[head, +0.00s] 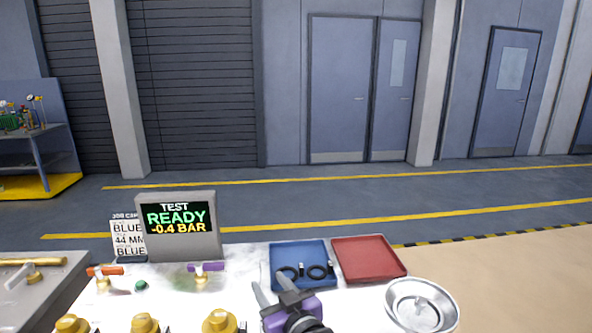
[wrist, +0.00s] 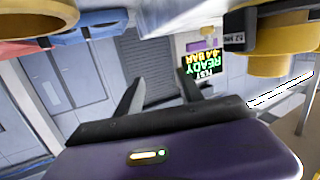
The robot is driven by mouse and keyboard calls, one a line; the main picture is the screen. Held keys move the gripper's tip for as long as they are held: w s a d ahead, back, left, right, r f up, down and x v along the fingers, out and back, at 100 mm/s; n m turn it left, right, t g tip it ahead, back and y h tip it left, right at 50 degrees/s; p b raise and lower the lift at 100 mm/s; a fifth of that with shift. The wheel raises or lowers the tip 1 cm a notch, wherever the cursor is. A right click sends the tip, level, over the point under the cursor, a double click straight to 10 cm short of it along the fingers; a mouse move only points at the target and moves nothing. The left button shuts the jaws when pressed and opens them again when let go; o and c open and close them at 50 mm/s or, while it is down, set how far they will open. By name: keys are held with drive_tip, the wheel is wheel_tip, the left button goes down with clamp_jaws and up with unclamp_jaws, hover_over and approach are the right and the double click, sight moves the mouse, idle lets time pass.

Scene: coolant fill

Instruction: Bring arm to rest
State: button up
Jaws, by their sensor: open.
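My gripper (head: 277,291) is over the front middle of the white bench, just in front of the blue tray (head: 287,257). Its two fingers stand apart with nothing between them. In the wrist view the open fingers (wrist: 158,97) also show empty, with the scene upside down. The wrist view shows the purple gripper body at the bottom. The rest of my arm is mostly out of the head view.
A test screen (head: 180,222) reads READY, -0.4 BAR, beside a job card (head: 128,240). Dark rings lie in the blue tray; the red tray (head: 368,259) looks empty. Brass fittings (head: 219,322), an orange-handled valve (head: 103,278), a purple-handled valve (head: 203,271) and a metal bowl (head: 421,306) surround my gripper.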

drive_tip(key=s+d+f+m+t, duration=0.1)
drive_tip(key=s+d, duration=0.2)
drive_tip(key=s+d+f+m+t+h, duration=0.1)
drive_tip(key=s+d+f, duration=0.1)
drive_tip(key=s+d, duration=0.1)
drive_tip(key=s+d+f+m+h, duration=0.1)
drive_tip(key=s+d, duration=0.2)
drive_tip(key=s, duration=0.2)
drive_tip(key=shift+s+f+t, duration=0.15)
drive_tip(key=shift+s+t, duration=0.05)
drive_tip(key=shift+t, duration=0.2)
drive_tip(key=s+d+m+g+h, duration=0.1)
drive_tip(key=s+d, duration=0.4)
drive_tip(key=s, duration=0.8)
drive_tip(key=s+d+f+m+h, duration=0.1)
drive_tip(key=s+d+h, duration=0.2)
drive_tip(key=s, duration=1)
drive_tip(key=s+d+m+g+h, duration=0.1)
drive_tip(key=s+d, duration=0.7)
drive_tip(key=s, duration=0.5)
drive_tip(key=shift+s+d+f+g+h, duration=0.2)
drive_tip(key=shift+s+d+g+h, duration=0.1)
drive_tip(key=shift+h, duration=0.1)
drive_tip(key=shift+w+a, duration=0.1)
drive_tip(key=shift+c, duration=0.2)
